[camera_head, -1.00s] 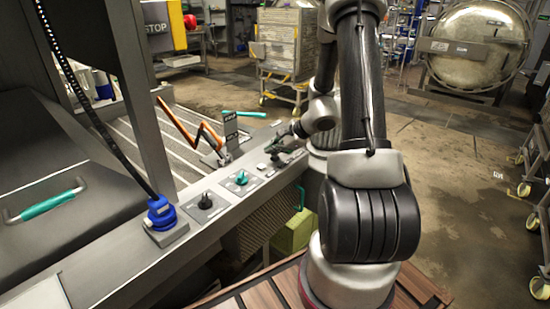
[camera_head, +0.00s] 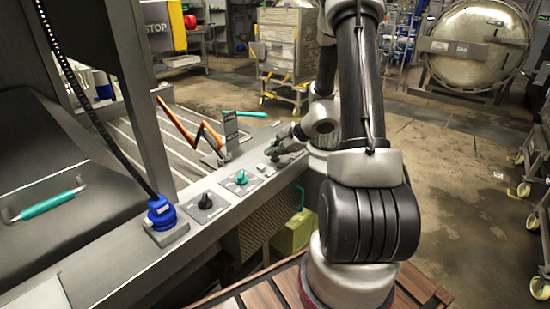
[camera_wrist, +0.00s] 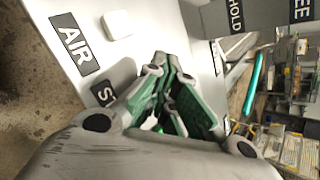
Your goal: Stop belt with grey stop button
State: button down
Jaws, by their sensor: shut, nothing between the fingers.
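My gripper (camera_wrist: 168,72) is shut with nothing between its green-padded fingers. In the wrist view its tips are over the pale control panel (camera_wrist: 190,35), close to its surface; I cannot tell if they touch. A label starting with "S" (camera_wrist: 103,93) is partly covered by my gripper. The grey stop button itself cannot be made out and may be hidden behind the fingers. A pale square button (camera_wrist: 117,24) sits beside the "AIR" label (camera_wrist: 75,43). In the head view my gripper (camera_head: 273,152) is small and low over the far end of the panel ledge (camera_head: 225,210).
A black knob (camera_head: 205,201), a teal knob (camera_head: 241,178) and a blue fitting with a cable (camera_head: 160,213) stand along the ledge. An orange bent bar (camera_head: 190,130) rises behind it.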

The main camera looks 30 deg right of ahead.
aim_at(274, 160)
jog(key=shift+r, duration=0.9)
notch_tip(274, 160, up, 5)
dwell(0.5)
dwell(0.7)
